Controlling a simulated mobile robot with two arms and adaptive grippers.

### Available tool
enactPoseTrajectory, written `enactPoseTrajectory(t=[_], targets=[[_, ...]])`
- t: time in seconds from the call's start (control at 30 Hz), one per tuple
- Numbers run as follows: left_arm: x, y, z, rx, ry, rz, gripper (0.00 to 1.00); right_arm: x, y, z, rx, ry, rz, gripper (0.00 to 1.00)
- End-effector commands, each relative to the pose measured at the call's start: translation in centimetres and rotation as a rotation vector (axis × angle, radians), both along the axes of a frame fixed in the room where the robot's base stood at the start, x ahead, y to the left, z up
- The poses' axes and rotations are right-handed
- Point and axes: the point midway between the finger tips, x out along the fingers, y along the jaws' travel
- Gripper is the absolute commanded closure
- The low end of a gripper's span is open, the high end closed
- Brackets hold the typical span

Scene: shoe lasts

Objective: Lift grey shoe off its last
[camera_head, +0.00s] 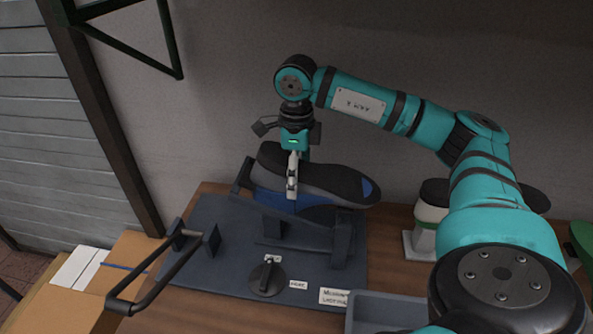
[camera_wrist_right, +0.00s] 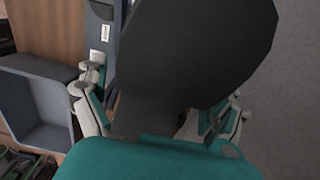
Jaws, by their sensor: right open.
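The grey shoe (camera_head: 325,180) sits raised on a stand in the middle of the head view, its dark sole facing up with a small blue patch at the right end. Blue material (camera_head: 268,203) shows under its left part; I cannot tell whether it is the last or the shoe's upper. My right gripper (camera_head: 292,188) points down at the shoe's near side. In the right wrist view the dark shoe (camera_wrist_right: 195,50) fills the middle, and the open fingers of my right gripper (camera_wrist_right: 160,108) lie to either side of it. Contact cannot be told. My left gripper is not in view.
The stand is on a dark blue base plate (camera_head: 210,215) with a round knob (camera_head: 265,280) and labels. A black bar handle (camera_head: 155,285) rises at its left. A grey bin (camera_head: 385,310) is at the front, a cardboard box (camera_head: 130,255) at left, a white-and-black item (camera_head: 430,210) at right.

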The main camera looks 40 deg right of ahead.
Motion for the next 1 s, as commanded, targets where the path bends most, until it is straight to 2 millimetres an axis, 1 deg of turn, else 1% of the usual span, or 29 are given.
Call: enactPoseTrajectory(t=[0.17, 0.2, 0.7, 0.8, 0.83, 1.0], targets=[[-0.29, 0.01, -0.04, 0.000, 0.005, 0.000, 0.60, -0.01, -0.01, -0.02, 0.000, 0.000, 0.000, 0.04], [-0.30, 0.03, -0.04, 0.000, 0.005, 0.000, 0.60, -0.01, -0.01, -0.02, 0.000, 0.000, 0.000, 0.07], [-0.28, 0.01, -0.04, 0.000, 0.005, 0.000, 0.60, -0.01, 0.01, 0.01, -0.001, 0.001, 0.000, 0.72], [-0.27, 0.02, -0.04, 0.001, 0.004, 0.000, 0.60, -0.01, 0.01, 0.03, 0.000, 0.000, 0.000, 0.83], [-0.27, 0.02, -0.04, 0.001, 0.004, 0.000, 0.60, -0.01, 0.01, 0.03, 0.000, 0.000, 0.000, 0.38], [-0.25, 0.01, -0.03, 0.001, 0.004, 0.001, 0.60, 0.00, 0.00, 0.04, 0.000, 0.000, 0.000, 0.60]])
